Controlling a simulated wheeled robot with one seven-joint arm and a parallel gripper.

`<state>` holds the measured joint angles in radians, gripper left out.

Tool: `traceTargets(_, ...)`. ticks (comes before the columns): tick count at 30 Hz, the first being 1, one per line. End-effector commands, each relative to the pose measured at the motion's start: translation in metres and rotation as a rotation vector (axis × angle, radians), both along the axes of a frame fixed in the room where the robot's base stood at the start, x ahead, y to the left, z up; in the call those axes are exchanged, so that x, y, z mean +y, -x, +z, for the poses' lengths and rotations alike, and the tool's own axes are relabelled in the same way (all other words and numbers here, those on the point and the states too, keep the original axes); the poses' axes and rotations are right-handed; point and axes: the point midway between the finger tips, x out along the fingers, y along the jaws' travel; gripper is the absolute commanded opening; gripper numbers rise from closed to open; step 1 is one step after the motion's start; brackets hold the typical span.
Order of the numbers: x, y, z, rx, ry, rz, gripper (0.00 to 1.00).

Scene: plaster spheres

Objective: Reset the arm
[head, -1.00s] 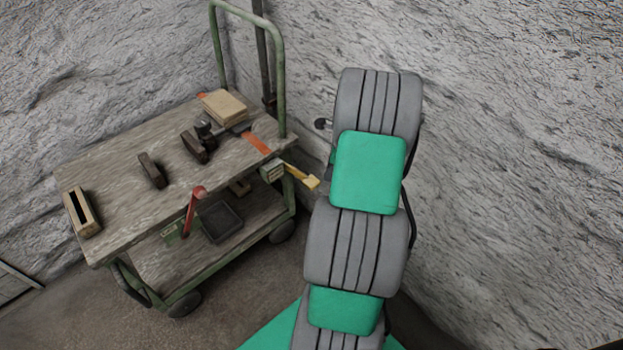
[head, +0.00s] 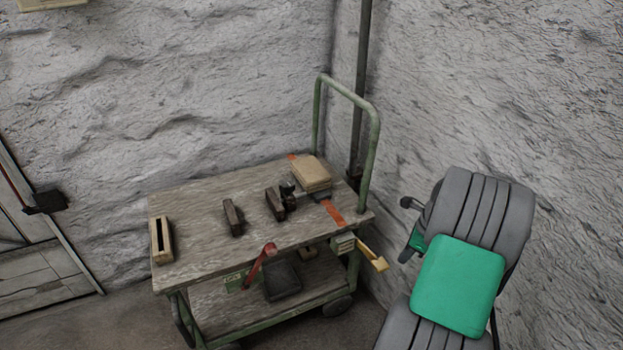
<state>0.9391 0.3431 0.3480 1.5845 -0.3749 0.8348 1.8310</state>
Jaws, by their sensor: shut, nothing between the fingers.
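My arm's grey and green links (head: 458,284) rise at the lower right of the head view, in front of the rough wall. The arm is bent, and its upper grey link hides most of what lies behind it. Small dark parts and a bit of green show at that link's left edge, too little to make out as fingers. I cannot see my gripper's fingertips in this view.
A green-framed wooden cart (head: 195,262) stands left of my arm, bearing a wooden block (head: 311,174), dark tools and a slotted wooden box (head: 162,240). A yellow-tipped handle (head: 375,258) juts toward my arm. Rough walls (head: 190,90) close the corner; a door (head: 40,265) is at left.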

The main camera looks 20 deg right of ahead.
Motion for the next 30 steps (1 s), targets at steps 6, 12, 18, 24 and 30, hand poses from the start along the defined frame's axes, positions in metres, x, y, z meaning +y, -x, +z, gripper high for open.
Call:
traceTargets(6, 0.097, -0.031, 0.116, -0.057, 0.167, 0.573, 0.0)
traceTargets(12, 0.233, -0.011, 0.233, -0.135, 0.392, 1.418, 0.0)
traceTargets(18, 0.325, 0.05, 0.298, -0.209, 0.6, 2.204, 0.0)
traceTargets(24, 0.34, 0.071, 0.299, -0.225, 0.658, 2.43, 0.0)
traceTargets(30, 0.34, 0.07, 0.297, -0.225, 0.656, 2.427, 0.0)
